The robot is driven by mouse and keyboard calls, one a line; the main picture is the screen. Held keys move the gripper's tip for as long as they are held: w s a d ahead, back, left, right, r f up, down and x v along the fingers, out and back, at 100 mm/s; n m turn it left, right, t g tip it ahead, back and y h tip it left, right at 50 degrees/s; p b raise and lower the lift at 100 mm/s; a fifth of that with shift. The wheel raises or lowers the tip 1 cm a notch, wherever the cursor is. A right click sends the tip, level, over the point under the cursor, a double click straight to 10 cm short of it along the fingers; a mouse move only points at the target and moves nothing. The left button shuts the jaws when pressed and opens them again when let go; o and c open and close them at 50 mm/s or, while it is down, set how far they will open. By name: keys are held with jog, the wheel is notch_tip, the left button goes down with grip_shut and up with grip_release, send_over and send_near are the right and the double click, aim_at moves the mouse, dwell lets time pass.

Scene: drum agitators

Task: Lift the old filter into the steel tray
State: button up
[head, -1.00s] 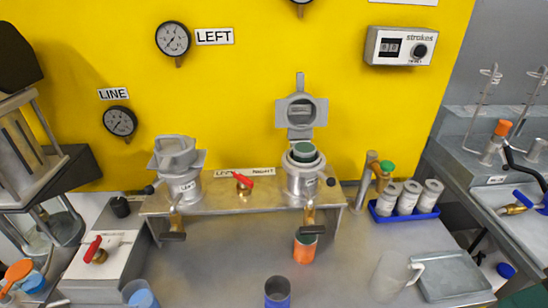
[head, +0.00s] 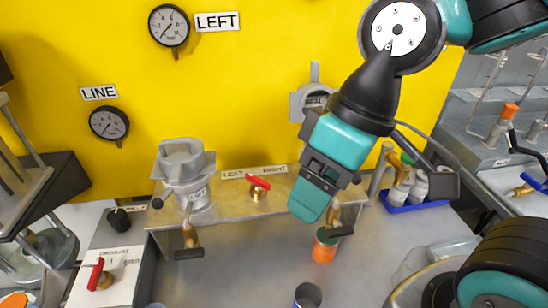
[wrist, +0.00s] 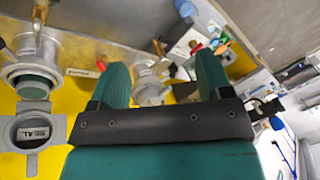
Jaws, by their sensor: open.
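The right housing stands behind my gripper in the head view. Its open lid (head: 310,98) shows, but its mouth is hidden. In the wrist view the right housing (wrist: 38,50) is at the left, with the green old filter (wrist: 33,87) seated inside and the lid hanging open below. My gripper (wrist: 163,82) is open and empty; its fingers are to the side of the filter, apart from it. In the head view my gripper (head: 310,205) points down in front of the right housing. The steel tray (head: 452,249) is at the right of the bench, mostly hidden by my arm.
The left housing (head: 184,175) is closed. A red-handled valve (head: 258,186) sits between the housings. A blue rack (head: 405,207) of pale canisters is at the right.

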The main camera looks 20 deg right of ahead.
jog(key=shift+o, duration=1.4)
jog(key=w+d+r+n, duration=0.1)
jog(key=w+d, duration=0.2)
jog(key=w, duration=0.6)
jog(key=shift+w+r+n+t+h, duration=0.3)
jog(key=shift+w+r+n+h, duration=0.1)
jog(key=w+d+r+n+h, duration=0.2)
jog(key=w+d+n, duration=0.2)
jog(key=w+d, duration=1.05)
jog(key=f, duration=0.3)
jog(key=f+p, duration=0.1)
jog(key=f, duration=0.3)
jog(key=a+f+p, duration=0.1)
jog(key=f, duration=0.3)
jog(key=shift+s, duration=0.15)
jog(key=shift+a+f+p, duration=0.2)
jog(key=shift+f+p, duration=0.5)
jog(key=shift+f, duration=0.85)
jog(key=shift+a+f+p, duration=0.15)
jog(key=shift+f+p, duration=0.55)
jog(key=shift+f, duration=0.85)
